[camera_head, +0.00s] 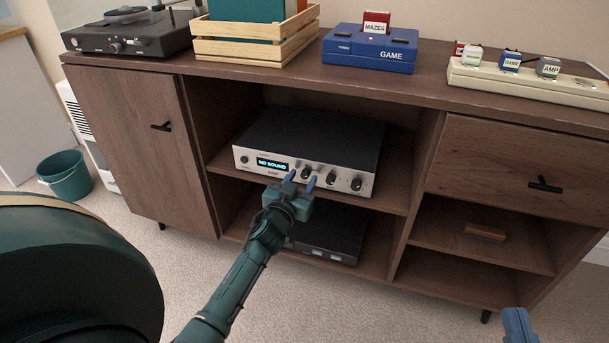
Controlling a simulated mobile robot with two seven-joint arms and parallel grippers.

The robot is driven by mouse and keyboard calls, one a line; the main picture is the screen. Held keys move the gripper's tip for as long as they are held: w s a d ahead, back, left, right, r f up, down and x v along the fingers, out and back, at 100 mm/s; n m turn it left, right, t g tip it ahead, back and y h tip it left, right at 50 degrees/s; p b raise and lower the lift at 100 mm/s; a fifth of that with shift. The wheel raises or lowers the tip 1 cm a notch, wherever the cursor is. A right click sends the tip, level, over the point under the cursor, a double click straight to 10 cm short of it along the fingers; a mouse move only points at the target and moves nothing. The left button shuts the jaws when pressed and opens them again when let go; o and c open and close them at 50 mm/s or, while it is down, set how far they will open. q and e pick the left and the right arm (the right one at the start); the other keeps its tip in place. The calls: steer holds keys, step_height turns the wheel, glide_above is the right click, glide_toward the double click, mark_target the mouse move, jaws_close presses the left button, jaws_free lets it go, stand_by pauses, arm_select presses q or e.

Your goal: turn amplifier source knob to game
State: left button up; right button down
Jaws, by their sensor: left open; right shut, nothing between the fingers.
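The amplifier (315,140) sits on the upper middle shelf of the cabinet, with a silver front and a lit display (272,163) reading "NO SOUND". Its front has several round knobs; a knob (332,178) and the rightmost knob (357,184) are in plain view. Another knob (308,171) is partly behind my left gripper. My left gripper (301,178) is open, its two blue fingertips pointing at the amplifier's front near that knob. I cannot tell whether they touch it. My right gripper (517,320) is shut and empty at the bottom right edge, away from the amplifier.
A black box (330,232) lies on the shelf below the amplifier. The blue GAME console (369,48) with a MAZES cartridge, a wooden crate (255,48), a turntable (128,32) and a power strip (530,84) with labelled plugs stand on the cabinet top (440,68).

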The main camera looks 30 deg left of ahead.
arm_select(q)
steer(key=shift+c, duration=0.2)
jaws_close()
stand_by(0.4)
steer(key=m+p, duration=0.1)
steer(key=m, duration=0.4)
steer(key=shift+w+r+m, duration=0.1)
steer(key=shift+m, duration=0.2)
steer(key=m, duration=0.5)
steer(key=shift+d+m, duration=0.1)
steer(key=shift+m, duration=0.3)
stand_by(0.4)
